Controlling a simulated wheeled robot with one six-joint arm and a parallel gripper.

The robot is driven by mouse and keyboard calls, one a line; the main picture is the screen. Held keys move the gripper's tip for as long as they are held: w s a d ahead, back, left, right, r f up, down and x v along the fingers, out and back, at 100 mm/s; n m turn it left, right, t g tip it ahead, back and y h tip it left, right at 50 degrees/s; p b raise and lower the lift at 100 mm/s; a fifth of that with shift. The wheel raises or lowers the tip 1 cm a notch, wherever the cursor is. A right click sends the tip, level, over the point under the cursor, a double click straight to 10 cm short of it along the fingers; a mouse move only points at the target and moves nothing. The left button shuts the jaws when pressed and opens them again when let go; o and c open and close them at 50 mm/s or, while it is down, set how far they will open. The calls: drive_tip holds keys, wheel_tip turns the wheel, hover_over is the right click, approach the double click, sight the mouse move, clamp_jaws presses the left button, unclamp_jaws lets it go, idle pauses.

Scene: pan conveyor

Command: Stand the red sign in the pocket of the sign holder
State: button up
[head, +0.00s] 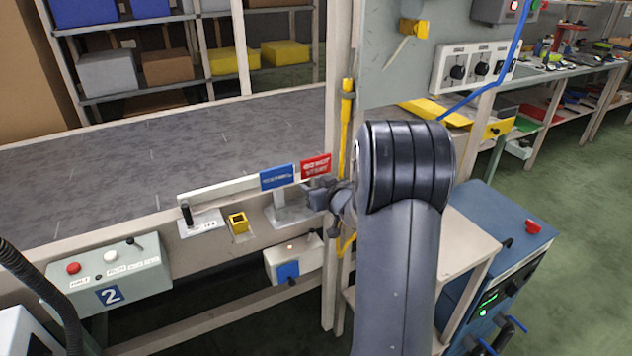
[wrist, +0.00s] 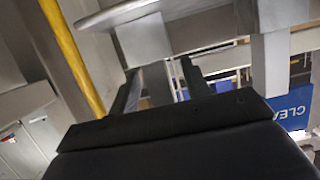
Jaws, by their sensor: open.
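The red sign (head: 316,166) with white lettering stands upright beside a blue sign (head: 277,177) at the right end of a pale bar, above the conveyor's near edge. My gripper (head: 320,195) is just below the red sign, partly hidden by my arm. In the wrist view my gripper (wrist: 160,78) is open, with pale grey surfaces beyond its fingers; contact cannot be told. The red sign is not recognisable there, but the blue sign (wrist: 293,108) shows upside down at the right. A yellow block with a dark square opening (head: 238,222), seemingly the sign holder, sits left of my gripper.
A grey bracket (head: 290,212) stands below the signs. A black-handled lever (head: 187,213) is at the left on a white plate. A yellow upright pole (head: 345,130) and frame post are close to my gripper. Control box 2 (head: 110,280) hangs at lower left.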

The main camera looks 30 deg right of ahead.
drive_tip(key=shift+c, duration=0.2)
clamp_jaws()
drive_tip(key=shift+r, duration=0.1)
